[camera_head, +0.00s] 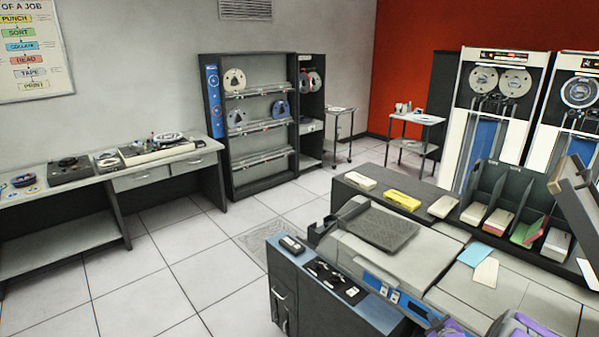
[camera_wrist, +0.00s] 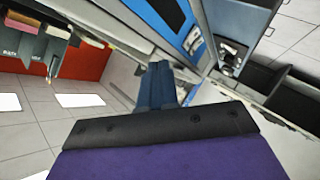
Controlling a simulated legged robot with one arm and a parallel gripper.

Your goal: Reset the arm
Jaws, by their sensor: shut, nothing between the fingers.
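My gripper (camera_wrist: 159,75) shows in the wrist view as two dark blue fingers pressed together, with nothing between them. Behind the fingers are a black bracket and a purple part of my own arm. In the head view, purple parts of my arm show at the bottom right edge, in front of the card machine (camera_head: 440,285). The fingers themselves cannot be made out there. In the wrist view the fingers appear over blue and white machine surfaces, and I cannot tell the gap between them.
A counter (camera_head: 372,201) carries a yellow box (camera_head: 402,200), pale card stacks and dark upright dividers. A blue card (camera_head: 474,254) and a cream card (camera_head: 485,273) lie on the machine top. Tape drives (camera_head: 497,110) stand behind. Open tiled floor (camera_head: 190,262) lies at left.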

